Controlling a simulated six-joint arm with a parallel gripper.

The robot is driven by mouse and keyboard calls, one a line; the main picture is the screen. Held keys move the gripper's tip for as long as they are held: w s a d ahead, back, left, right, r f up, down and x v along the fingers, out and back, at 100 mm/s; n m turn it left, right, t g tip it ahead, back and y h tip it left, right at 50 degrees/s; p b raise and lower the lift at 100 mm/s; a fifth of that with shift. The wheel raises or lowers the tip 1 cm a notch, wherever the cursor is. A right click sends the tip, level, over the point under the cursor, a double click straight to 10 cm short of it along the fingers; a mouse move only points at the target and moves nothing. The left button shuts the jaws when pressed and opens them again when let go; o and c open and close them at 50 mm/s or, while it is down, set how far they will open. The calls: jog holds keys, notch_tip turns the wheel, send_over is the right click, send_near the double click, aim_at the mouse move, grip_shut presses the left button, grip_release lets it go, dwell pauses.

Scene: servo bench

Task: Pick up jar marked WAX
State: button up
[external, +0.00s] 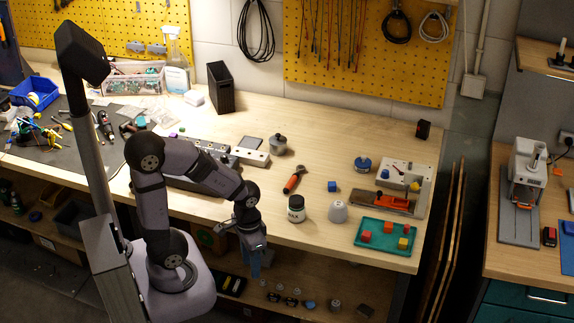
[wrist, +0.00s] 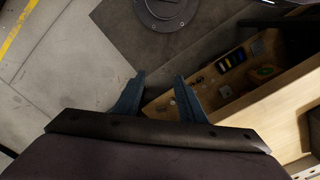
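A white jar with a dark lid and a label (external: 296,208) stands upright near the front edge of the bench in the external view. The print on its label is too small to read. My gripper (external: 256,262) hangs in front of the bench's front edge, below and left of the jar and apart from it. In the wrist view my gripper (wrist: 158,98) has its two blue fingers spread with nothing between them. The jar does not show in the wrist view.
A whitish cup-shaped thing (external: 338,212) stands just right of the jar. An orange-handled tool (external: 294,180) lies behind it. A green tray (external: 372,246) with blocks is at right. The lower shelf (wrist: 210,88) holds small parts. Bench room behind the jar is partly clear.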

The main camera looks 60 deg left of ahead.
jog(key=shift+o, duration=0.3)
jog(key=o, duration=0.5)
